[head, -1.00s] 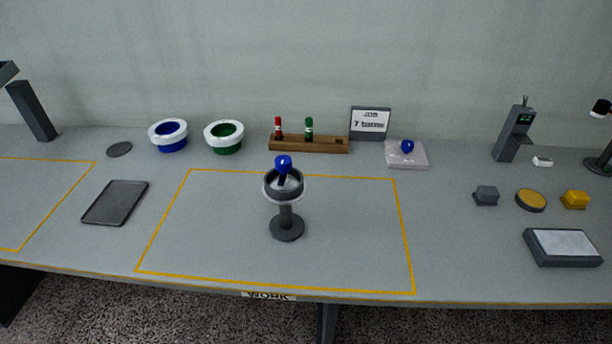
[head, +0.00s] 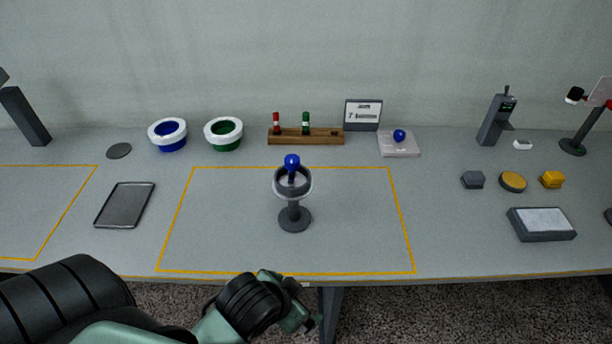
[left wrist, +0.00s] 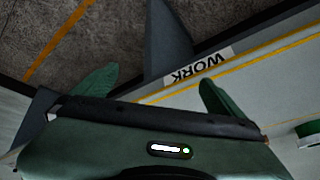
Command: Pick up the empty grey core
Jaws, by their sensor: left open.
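The empty grey core (head: 306,186), a grey ring with a pale rim, sits around the top of a dark spindle stand (head: 294,220) inside the yellow-lined work area. A blue knob (head: 292,161) tops the spindle and stands up out of the ring. My left gripper (head: 306,318) is low in the head view, in front of the table's front edge and apart from the core. In the left wrist view its two green fingers (left wrist: 155,93) are spread with nothing between them. The core does not show in the left wrist view. My right gripper is out of view.
White-rimmed blue (head: 168,135) and green (head: 224,134) spools stand at the back left. A wooden rack (head: 318,137) with red and green pegs, a sign (head: 362,115) and a pale pad (head: 413,149) line the back. A dark tray (head: 125,205) lies left. Table around the stand is clear.

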